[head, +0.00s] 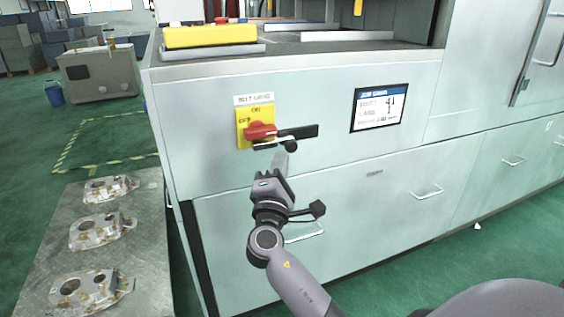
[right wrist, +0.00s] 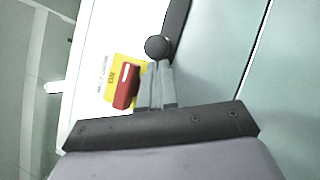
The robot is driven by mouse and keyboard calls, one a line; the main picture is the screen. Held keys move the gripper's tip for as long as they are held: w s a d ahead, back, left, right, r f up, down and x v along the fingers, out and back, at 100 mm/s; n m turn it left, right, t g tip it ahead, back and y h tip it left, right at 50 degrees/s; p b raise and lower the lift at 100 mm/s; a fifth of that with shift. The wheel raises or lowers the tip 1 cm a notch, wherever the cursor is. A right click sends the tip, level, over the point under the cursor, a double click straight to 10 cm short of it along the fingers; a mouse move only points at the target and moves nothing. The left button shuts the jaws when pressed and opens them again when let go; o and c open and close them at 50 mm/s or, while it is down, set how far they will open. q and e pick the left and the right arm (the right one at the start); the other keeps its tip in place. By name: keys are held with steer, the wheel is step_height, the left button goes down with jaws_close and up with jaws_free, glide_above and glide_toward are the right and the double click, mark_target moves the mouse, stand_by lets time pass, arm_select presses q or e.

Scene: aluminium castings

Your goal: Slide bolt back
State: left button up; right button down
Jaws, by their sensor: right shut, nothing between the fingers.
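The bolt is a dark bar (head: 302,131) on the pale cabinet front, with a round black knob (head: 291,146) below it. In the right wrist view the knob (right wrist: 157,47) sits beside the dark bar (right wrist: 178,20). A red switch handle (head: 261,131) on a yellow plate (head: 241,115) is at the bolt's left end; the handle also shows in the right wrist view (right wrist: 126,86). My right gripper (head: 281,153) is shut and empty, its fingertips (right wrist: 155,64) right by the knob. I cannot tell whether they touch it. My left gripper is not in view.
A label panel (head: 379,108) is on the cabinet right of the bolt. A drawer handle (head: 304,233) is lower down. A yellow block (head: 210,36) lies on the ledge above. Metal castings (head: 97,231) lie on a low table (head: 150,235) at left.

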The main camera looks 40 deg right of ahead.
steer(key=shift+d, duration=0.1)
stand_by(0.4)
steer(key=d, duration=0.2)
steer(key=s+d, duration=0.1)
steer(key=d, duration=0.1)
steer(key=shift+s+d+r, duration=0.1)
steer(key=shift+d, duration=0.15)
